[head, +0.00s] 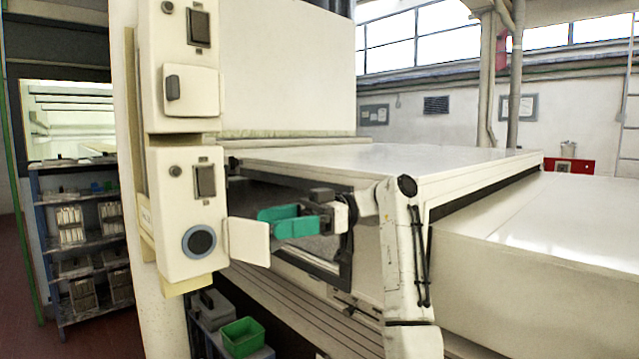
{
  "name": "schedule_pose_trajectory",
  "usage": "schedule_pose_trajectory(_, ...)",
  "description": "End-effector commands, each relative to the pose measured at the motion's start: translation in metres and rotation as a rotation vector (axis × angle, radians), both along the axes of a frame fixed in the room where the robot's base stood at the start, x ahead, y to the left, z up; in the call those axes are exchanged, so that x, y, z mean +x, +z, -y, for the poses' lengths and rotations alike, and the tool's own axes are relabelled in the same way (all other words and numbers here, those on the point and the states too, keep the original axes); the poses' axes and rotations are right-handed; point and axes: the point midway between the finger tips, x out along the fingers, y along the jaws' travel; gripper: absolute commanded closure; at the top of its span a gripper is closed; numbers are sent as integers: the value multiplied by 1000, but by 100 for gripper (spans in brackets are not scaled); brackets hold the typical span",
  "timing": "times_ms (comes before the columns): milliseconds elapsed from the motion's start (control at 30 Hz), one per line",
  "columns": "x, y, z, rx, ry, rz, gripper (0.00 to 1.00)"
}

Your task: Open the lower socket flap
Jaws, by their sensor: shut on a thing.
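The lower socket flap (248,241) is a cream plate on the lower white box (177,222). It is swung open to the right and stands out from the box. The round grey-blue socket (200,242) behind it is uncovered. My gripper (262,230) has green fingers and comes in from the right. It is shut on the flap near its free edge. The flap's grip is hidden by the plate and fingers.
The upper box has its own flap (191,90), which is closed. Switches (205,180) sit above the lower socket. A long cream machine housing (390,160) fills the right. A shelf rack (85,240) stands at left, and a green bin (243,336) is below.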

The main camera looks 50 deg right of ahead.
Motion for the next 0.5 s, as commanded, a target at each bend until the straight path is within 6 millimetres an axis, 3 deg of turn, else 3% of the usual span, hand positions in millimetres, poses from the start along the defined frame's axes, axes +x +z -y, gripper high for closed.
schedule_pose_trajectory(33, 0, 21, -5, 7, -3, 17, 51)
schedule_pose_trajectory(67, -6, 26, -6, 7, -3, 17, 62)
schedule_pose_trajectory(367, -51, 77, -13, 7, -4, 19, 62)
schedule_pose_trajectory(500, -80, 87, -18, 8, -6, 18, 62)
